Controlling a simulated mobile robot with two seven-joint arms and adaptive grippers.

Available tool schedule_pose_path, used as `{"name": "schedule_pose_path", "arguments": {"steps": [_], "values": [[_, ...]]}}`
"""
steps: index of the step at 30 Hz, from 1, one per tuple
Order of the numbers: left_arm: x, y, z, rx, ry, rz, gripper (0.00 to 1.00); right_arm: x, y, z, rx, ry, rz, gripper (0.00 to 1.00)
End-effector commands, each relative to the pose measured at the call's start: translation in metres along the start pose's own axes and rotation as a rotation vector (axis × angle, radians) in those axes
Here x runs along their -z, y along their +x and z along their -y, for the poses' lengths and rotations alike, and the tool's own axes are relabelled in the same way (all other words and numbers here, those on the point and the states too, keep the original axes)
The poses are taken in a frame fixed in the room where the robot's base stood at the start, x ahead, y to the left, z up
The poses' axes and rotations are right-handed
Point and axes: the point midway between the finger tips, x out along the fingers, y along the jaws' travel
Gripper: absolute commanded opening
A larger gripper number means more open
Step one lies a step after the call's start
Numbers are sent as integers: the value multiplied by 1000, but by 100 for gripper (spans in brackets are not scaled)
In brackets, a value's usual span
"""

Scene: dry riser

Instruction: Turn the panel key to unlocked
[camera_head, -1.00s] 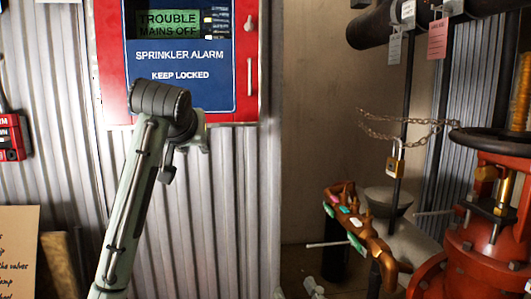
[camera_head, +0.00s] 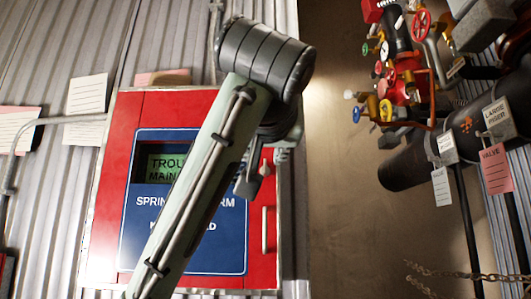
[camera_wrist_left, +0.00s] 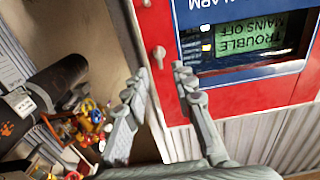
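The red alarm panel (camera_head: 105,215) hangs on the corrugated wall, with a blue faceplate (camera_head: 215,262) and a green display (camera_head: 160,168) reading "TROUBLE MAINS OFF", partly hidden by my left arm. The small pale panel key (camera_head: 266,165) is on the panel's right edge strip, above a pale handle (camera_head: 265,230). My left gripper (camera_head: 262,173) is in front of this strip. In the left wrist view, turned upside down, the key (camera_wrist_left: 158,54) shows just beyond and between the open fingertips (camera_wrist_left: 160,72). I see no contact with it. My right gripper is out of view.
Right of the panel is bare tan wall (camera_head: 335,190). Farther right are a dark pipe (camera_head: 405,170) with hanging tags, a valve cluster (camera_head: 405,85) and a chain (camera_head: 450,273). Paper notes (camera_head: 87,93) are on the wall at left.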

Motion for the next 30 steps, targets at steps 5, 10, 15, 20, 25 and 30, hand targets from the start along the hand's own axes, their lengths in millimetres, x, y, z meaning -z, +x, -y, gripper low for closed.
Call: {"name": "schedule_pose_path", "arguments": {"steps": [5, 10, 15, 20, 25, 30], "values": [[-2, 32, 1, 3, 0, 5, 26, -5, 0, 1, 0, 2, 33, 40], [-1, 48, 0, 1, 0, 2, 26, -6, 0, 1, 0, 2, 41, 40], [-1, 54, 0, 0, 0, 1, 26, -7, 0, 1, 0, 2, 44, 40], [-1, 54, 0, 0, 0, 1, 26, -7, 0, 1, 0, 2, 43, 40], [-1, 53, 0, 0, 0, 1, 10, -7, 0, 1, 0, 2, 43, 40], [-1, 53, 0, 0, 0, 1, 0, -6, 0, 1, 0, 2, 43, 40]]}}
